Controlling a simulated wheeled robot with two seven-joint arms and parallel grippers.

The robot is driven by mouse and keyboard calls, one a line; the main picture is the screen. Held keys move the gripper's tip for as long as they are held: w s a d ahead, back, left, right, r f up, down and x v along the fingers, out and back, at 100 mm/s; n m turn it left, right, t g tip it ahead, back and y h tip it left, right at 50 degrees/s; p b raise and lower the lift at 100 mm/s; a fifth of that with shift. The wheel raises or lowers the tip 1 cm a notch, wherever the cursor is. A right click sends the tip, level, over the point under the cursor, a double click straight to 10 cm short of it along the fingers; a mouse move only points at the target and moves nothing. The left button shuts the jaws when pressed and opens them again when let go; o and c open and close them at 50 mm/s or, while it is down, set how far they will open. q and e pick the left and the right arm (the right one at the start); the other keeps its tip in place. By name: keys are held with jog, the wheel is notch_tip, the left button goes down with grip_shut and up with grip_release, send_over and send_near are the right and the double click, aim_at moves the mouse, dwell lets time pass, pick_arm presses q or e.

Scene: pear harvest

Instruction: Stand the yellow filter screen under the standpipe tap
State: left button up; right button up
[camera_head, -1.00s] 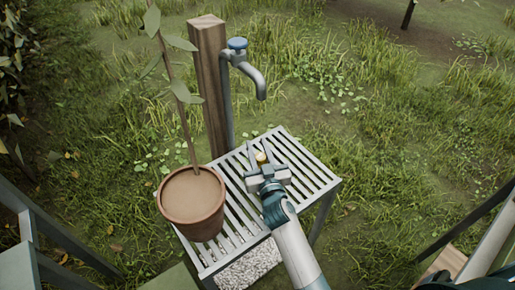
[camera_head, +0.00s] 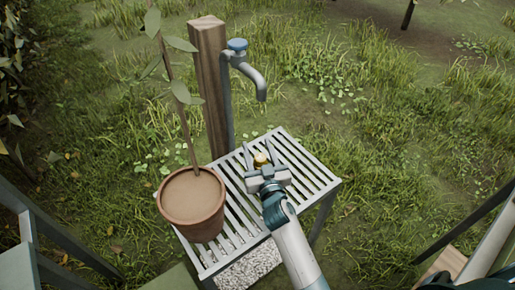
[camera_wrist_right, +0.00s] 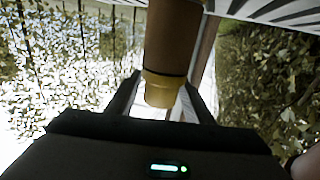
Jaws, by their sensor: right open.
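The yellow filter screen (camera_head: 261,160) is a small yellow-orange piece at the slatted stand, between the fingers of my right gripper (camera_head: 261,150). In the right wrist view it shows as a brownish cylinder with a yellow end (camera_wrist_right: 163,88), between the two fingers (camera_wrist_right: 160,95). The fingers are open, with a gap visible at least on one side; contact is unclear. The standpipe tap (camera_head: 255,75), grey with a blue knob, is on a wooden post (camera_head: 212,85) behind the stand. Its spout hangs above the stand's back part. My left gripper is not in view.
The slatted metal stand (camera_head: 315,180) holds a terracotta pot (camera_head: 192,212) with a thin leafy stem on its left side. The pot is close to my right gripper's left. Pale gravel (camera_head: 247,268) shows below the stand. The stand's right slats are clear.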

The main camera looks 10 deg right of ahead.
jog(key=s, duration=1.1)
jog(key=shift+b, duration=0.35)
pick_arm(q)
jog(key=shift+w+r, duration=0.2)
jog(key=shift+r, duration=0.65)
pick_arm(e)
jog(key=shift+s, duration=0.5)
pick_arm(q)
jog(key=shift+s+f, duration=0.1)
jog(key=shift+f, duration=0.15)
